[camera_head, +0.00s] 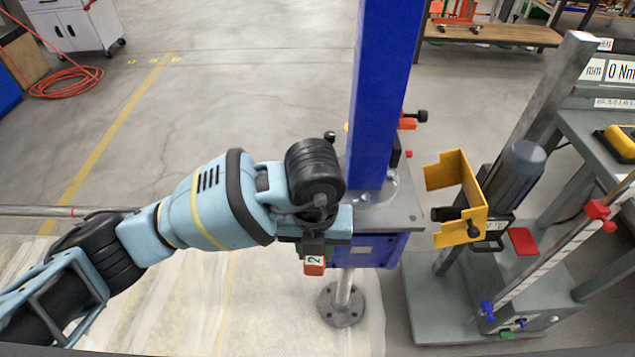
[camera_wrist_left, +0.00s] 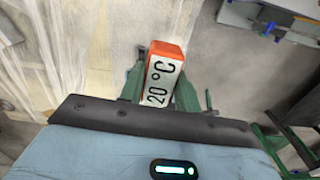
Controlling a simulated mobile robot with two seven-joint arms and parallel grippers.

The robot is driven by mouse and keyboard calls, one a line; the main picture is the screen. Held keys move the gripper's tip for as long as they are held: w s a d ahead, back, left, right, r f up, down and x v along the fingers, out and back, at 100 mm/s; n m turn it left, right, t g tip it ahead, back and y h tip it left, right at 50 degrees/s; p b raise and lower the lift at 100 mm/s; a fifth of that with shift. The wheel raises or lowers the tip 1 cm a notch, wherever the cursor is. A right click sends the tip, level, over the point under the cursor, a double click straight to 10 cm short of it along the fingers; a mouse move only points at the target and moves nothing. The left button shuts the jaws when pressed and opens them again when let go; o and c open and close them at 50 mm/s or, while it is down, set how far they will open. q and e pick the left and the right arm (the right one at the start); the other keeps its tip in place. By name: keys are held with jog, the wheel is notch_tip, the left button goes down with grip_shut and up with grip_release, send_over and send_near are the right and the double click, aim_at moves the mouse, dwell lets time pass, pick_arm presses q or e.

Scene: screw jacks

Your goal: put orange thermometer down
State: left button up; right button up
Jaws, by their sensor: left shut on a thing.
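The orange thermometer (camera_head: 314,266) is a small block with a white display face. In the left wrist view it (camera_wrist_left: 164,76) shows "20 °C" on that face. My left gripper (camera_head: 314,250) is shut on it, with one dark green finger on each side in the wrist view (camera_wrist_left: 160,92). The gripper holds it pointing down, in front of the blue column's base in the head view. I cannot tell whether it touches anything beneath. My right gripper is not in view.
A tall blue column (camera_head: 378,90) rises from a grey plate (camera_head: 405,212) beside my left gripper. A yellow bracket (camera_head: 463,185) and a grey test stand (camera_head: 448,300) are at the right. An orange hose (camera_head: 68,82) lies far left. Open floor (camera_head: 220,110) is behind my arm.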

pick_arm(q)
jog(key=shift+d+r+n, duration=0.15)
jog(key=shift+d+n, duration=0.05)
jog(key=shift+n, duration=0.2)
